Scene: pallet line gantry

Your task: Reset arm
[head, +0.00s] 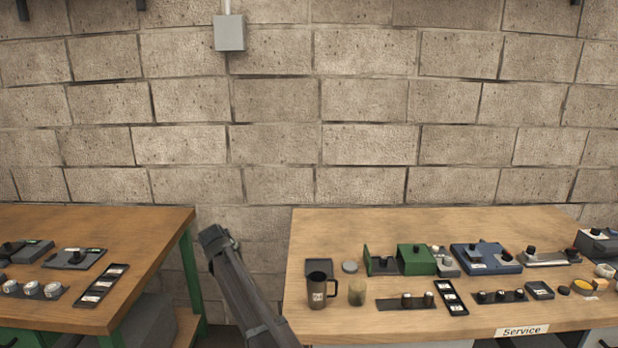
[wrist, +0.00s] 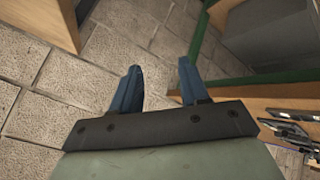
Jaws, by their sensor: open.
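My gripper (wrist: 158,82) shows in the wrist view with two blue fingers spread apart and nothing between them. It points down at the grey tiled floor (wrist: 140,40). In the head view my dark arm rises from the bottom edge into the gap between two workbenches. The fingers cannot be made out in the head view.
The left wooden bench (head: 150,240) carries dark trays and small parts. The right bench (head: 345,230), labelled Service, holds a dark mug (head: 317,290), a green box (head: 416,259), a blue box (head: 486,258) and other small items. A block wall (head: 360,100) stands behind.

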